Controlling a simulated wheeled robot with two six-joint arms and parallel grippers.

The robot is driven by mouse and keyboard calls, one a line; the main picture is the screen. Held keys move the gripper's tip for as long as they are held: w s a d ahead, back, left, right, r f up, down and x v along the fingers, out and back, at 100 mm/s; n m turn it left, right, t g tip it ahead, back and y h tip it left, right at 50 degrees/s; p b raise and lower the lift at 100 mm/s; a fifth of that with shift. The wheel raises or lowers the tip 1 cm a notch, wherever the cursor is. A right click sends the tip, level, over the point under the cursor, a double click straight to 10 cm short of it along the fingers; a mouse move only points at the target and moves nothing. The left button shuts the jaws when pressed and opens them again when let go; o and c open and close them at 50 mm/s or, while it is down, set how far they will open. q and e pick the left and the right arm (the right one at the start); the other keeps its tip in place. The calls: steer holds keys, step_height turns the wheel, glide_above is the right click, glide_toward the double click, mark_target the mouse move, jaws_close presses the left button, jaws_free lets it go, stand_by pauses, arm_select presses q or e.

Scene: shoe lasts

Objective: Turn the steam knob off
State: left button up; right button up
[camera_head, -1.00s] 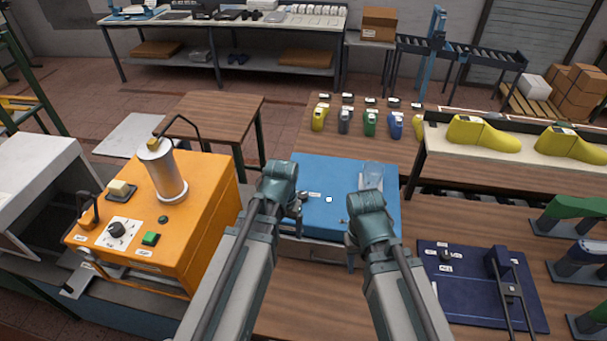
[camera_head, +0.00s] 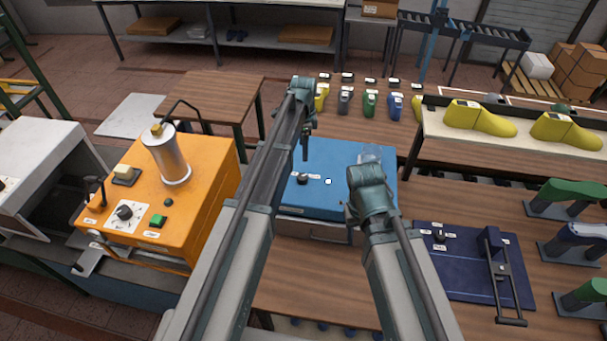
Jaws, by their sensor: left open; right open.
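A black knob (camera_head: 303,178) sits on top of the blue box (camera_head: 345,195), between small white labels too small to read. Another black knob (camera_head: 124,212) sits on a white dial plate on the orange machine (camera_head: 205,195). I cannot tell from the labels which is the steam knob. My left gripper (camera_head: 305,148) is open and empty, pointing down above the back left of the blue box, behind its knob in the picture. My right gripper (camera_head: 358,212) is open over the front right of the blue box; its fingers are mostly hidden by its wrist.
A clear cup (camera_head: 371,155) stands at the box's back right. Several coloured shoe lasts (camera_head: 370,104) stand behind it. A dark blue plate (camera_head: 465,280) with a knob and lever lies right. The orange machine carries a metal cylinder (camera_head: 170,155) and a green button (camera_head: 158,220).

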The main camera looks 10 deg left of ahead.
mark_target(304, 177)
arm_select(q)
step_height(304, 177, down, 14)
steer(key=b, duration=1.3)
steer(key=shift+b, duration=0.4)
steer(key=shift+r, duration=0.1)
jaws_close()
